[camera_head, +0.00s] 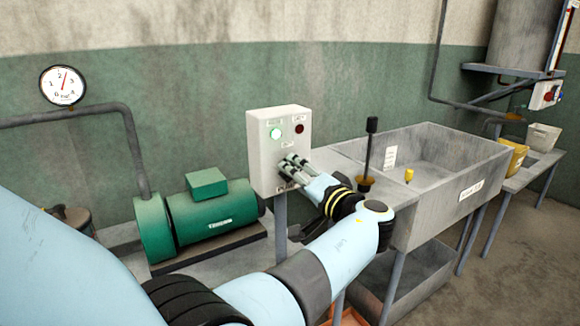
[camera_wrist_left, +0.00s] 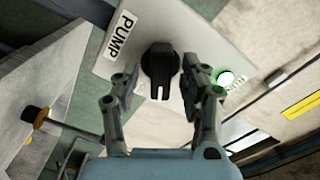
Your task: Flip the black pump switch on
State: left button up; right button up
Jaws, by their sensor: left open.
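The black pump switch (camera_wrist_left: 160,66) is a rotary knob on the pale control box, beside a PUMP label (camera_wrist_left: 124,34) in the left wrist view. My left gripper (camera_wrist_left: 158,88) is open, with one finger on each side of the knob; I cannot tell whether they touch it. In the head view my left gripper (camera_head: 292,164) is at the front of the control box (camera_head: 279,119) and hides the knob. A green lamp (camera_head: 275,134) on the box is lit, and it also shows in the left wrist view (camera_wrist_left: 226,78). A red lamp (camera_head: 299,128) looks dark. My right gripper is out of view.
A green pump motor (camera_head: 212,212) stands left of the box, with a pipe and a gauge (camera_head: 63,85) on the wall. A grey trough (camera_head: 440,180) and an upright black-handled lever (camera_head: 370,150) are close on the right.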

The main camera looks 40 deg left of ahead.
pick_arm(q)
grip_shut()
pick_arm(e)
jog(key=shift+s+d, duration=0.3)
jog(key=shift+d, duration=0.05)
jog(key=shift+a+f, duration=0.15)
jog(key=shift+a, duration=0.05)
pick_arm(q)
jog(key=shift+m+b, duration=0.9)
jog(key=shift+m, duration=2.2)
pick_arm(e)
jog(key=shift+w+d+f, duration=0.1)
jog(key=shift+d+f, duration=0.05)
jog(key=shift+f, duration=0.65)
